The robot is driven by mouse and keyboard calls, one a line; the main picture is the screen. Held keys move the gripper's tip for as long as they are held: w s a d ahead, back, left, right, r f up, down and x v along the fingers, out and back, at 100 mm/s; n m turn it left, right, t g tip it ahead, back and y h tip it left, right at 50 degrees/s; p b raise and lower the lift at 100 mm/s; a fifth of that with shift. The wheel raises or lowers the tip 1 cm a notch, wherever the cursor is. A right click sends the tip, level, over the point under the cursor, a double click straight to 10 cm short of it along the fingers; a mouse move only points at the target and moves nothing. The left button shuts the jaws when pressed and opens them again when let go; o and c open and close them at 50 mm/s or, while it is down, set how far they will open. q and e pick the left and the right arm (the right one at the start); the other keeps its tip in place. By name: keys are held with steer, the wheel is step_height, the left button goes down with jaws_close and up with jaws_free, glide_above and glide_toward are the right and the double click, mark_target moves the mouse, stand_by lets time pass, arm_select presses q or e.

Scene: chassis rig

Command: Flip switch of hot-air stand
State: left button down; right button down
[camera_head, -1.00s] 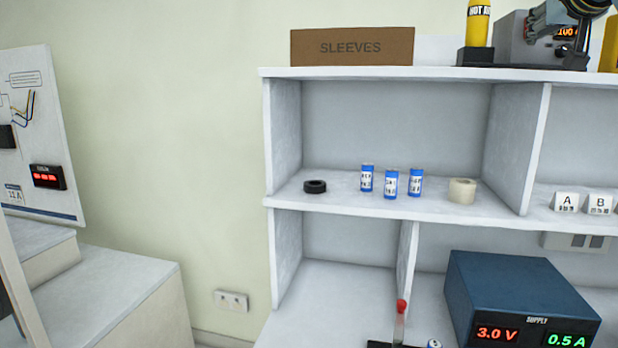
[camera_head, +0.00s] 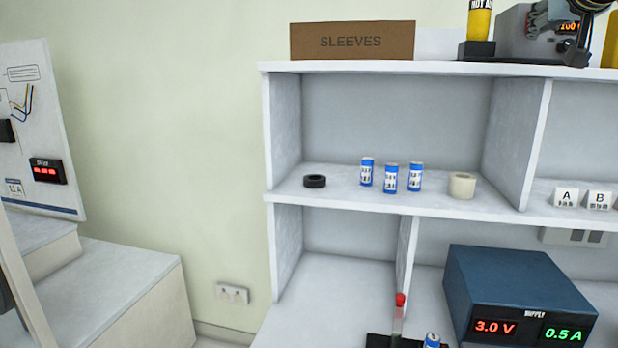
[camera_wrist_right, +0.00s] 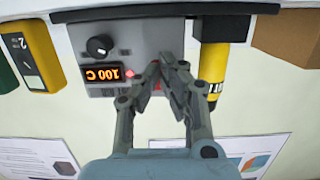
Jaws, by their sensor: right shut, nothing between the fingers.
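The hot-air stand is a grey box (camera_head: 512,34) on top of the white shelf unit, cut by the top edge of the head view. In the right wrist view, its front face (camera_wrist_right: 92,38) appears upside down, with a black knob (camera_wrist_right: 100,46), an orange "100 C" display (camera_wrist_right: 102,74) and a small red light. My right gripper (camera_wrist_right: 172,62) is shut and empty, with its fingertips right in front of this face. A bit of red shows beside the fingers. The switch is not clearly visible and may be hidden behind them. My left gripper is not in view.
A yellow hot-air tool (camera_head: 479,20) stands in a black holder (camera_head: 477,49) beside the box, close to my fingers. A cardboard "SLEEVES" box (camera_head: 352,41) is left of it. A yellow-and-black box (camera_wrist_right: 32,55) is on the other side. Lower shelves hold small items and a blue supply (camera_head: 520,285).

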steer(key=v, duration=0.7)
steer(key=shift+p, duration=0.35)
steer(key=shift+w, duration=0.15)
